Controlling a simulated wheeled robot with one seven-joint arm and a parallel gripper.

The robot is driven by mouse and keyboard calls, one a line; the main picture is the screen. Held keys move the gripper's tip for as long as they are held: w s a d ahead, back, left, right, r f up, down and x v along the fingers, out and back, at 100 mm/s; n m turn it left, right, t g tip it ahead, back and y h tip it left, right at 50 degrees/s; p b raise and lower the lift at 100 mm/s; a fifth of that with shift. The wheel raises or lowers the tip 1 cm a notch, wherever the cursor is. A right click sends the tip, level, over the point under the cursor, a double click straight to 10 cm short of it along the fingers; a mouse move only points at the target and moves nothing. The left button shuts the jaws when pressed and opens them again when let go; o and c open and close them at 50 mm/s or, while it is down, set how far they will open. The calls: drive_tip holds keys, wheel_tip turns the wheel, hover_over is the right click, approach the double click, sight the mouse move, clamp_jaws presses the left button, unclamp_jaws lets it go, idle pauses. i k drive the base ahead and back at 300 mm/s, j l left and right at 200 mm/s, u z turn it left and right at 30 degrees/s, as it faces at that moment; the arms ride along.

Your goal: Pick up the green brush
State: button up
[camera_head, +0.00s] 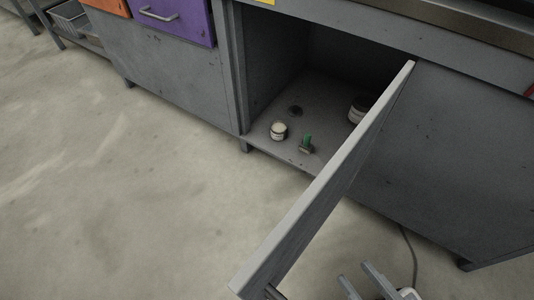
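A small green brush (307,142) stands on the floor of the open grey cabinet, close to its front edge, with green at the top and a greyish base. My gripper (362,281) shows at the bottom of the view, on the near right side of the open cabinet door. Its two grey fingers are apart, with nothing visible between them. The gripper is well away from the brush, and the door stands between them in the picture.
The open cabinet door (325,185) juts toward me. Inside the cabinet are a small white-topped jar (279,130), a dark round item (295,110) and a white container (358,110) partly behind the door. Open floor (120,200) lies to the left.

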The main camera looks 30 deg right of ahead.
sight(305, 146)
drive_tip(key=u, duration=2)
drive_tip(key=i+z, duration=0.25)
drive_tip(key=i, duration=0.2)
drive_tip(key=i+j+z, duration=0.2)
drive_tip(key=i, duration=0.3)
drive_tip(key=i+j+z, duration=0.25)
drive_tip(key=i, duration=0.2)
drive_tip(key=i+l+z, duration=0.15)
drive_tip(key=i+z, duration=1.1)
drive_tip(key=i+j+z, duration=0.25)
drive_tip(key=z, duration=0.15)
drive_tip(key=i+z, duration=0.1)
drive_tip(key=z, duration=0.3)
drive_tip(key=i+z, duration=0.15)
drive_tip(key=z, duration=0.25)
drive_tip(key=i+z, duration=0.1)
drive_tip(key=z, duration=0.3)
drive_tip(key=i, duration=0.3)
